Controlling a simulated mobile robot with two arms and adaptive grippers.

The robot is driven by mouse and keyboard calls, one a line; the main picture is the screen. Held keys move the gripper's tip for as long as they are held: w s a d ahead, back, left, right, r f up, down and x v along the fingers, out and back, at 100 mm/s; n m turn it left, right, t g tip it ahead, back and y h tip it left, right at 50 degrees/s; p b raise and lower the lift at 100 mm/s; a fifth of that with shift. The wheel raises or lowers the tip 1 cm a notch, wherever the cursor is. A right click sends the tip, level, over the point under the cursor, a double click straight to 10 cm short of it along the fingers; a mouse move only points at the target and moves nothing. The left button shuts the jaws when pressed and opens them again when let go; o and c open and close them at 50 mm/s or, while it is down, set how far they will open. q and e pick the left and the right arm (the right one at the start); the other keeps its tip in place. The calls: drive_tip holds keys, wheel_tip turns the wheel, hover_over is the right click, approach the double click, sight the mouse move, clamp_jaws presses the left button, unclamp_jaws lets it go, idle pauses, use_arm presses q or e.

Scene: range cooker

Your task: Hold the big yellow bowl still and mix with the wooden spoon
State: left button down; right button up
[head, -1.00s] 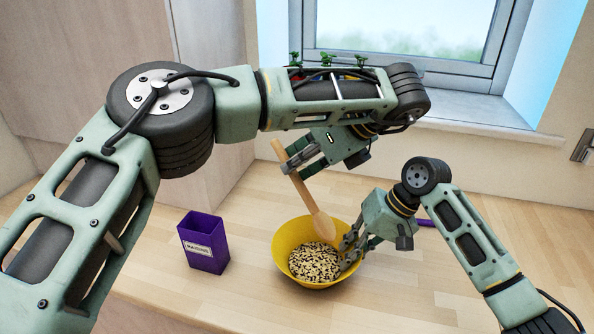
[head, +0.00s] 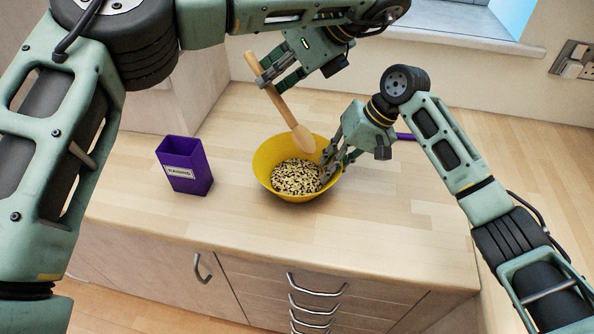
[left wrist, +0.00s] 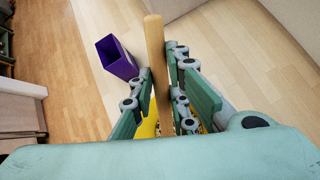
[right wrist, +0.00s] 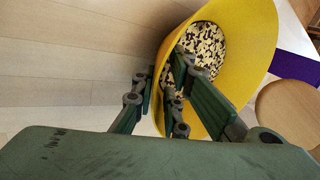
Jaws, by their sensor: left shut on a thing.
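The big yellow bowl (head: 264,165) stands on the worktop and holds a pale and dark speckled mix (head: 297,178). My left gripper (head: 267,83) is shut on the handle of the wooden spoon (head: 285,112). The spoon slants down to the right. Its wide end overlaps the bowl's back rim, above the mix, and looks clear of it. My right gripper (head: 328,168) is at the bowl's right rim. In the right wrist view its fingers (right wrist: 163,92) straddle the bowl wall (right wrist: 250,40), one inside and one outside, with a gap showing between them.
A purple raisins box (head: 185,165) stands left of the bowl. The worktop's front edge (head: 270,248) runs in front, with drawers and handles below. Part of a purple thing (head: 405,136) shows behind my right gripper.

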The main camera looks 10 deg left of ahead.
drive_tip(key=o, duration=0.4)
drive_tip(key=shift+r, duration=0.1)
drive_tip(key=v, duration=1.1)
drive_tip(key=shift+d+r, duration=0.15)
drive_tip(key=shift+r, duration=0.2)
